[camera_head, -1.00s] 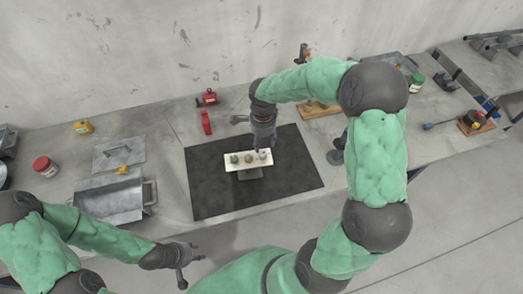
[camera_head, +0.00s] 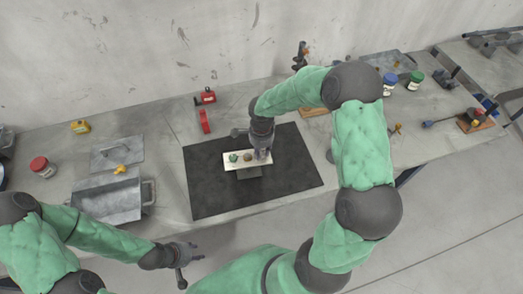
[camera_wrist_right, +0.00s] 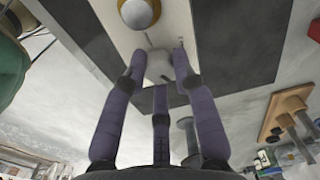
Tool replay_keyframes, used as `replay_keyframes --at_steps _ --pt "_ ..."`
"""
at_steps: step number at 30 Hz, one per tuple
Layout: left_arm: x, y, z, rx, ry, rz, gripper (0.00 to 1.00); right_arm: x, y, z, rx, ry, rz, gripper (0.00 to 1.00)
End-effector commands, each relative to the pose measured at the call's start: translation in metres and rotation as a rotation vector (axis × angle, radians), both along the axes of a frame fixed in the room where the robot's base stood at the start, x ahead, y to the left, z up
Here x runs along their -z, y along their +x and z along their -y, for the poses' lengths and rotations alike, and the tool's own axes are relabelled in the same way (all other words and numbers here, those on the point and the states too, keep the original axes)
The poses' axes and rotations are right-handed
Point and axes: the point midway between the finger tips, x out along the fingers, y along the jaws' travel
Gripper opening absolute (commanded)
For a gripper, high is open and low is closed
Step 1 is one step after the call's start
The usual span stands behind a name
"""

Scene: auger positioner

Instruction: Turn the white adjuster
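A cream board (camera_head: 229,165) stands raised over a black mat (camera_head: 212,189). My left gripper (camera_head: 190,260) is open and empty in front of the table.
A metal tray (camera_head: 107,203) and a red-lidded jar (camera_head: 40,164) are at the left. A red tool (camera_head: 205,120) lies behind the mat. Blue-lidded (camera_head: 389,83) and green-lidded (camera_head: 415,81) jars stand at the back right. The mat around the board is clear.

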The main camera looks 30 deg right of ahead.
Motion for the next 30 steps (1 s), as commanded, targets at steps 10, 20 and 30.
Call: replay_keyframes --at_steps 10,20,30 --pt "0.001 0.000 0.000 0.000 0.000 0.000 0.40 0.000 0.000 0.000 -0.014 0.000 0.000 0.00" --pt "0.008 0.000 0.000 0.000 0.000 0.000 0.40 0.001 0.001 0.000 -0.168 0.000 0.002 0.00" --pt "0.016 0.000 0.000 0.000 0.000 0.000 0.40 0.001 0.000 0.000 -0.479 -0.001 0.001 0.00"
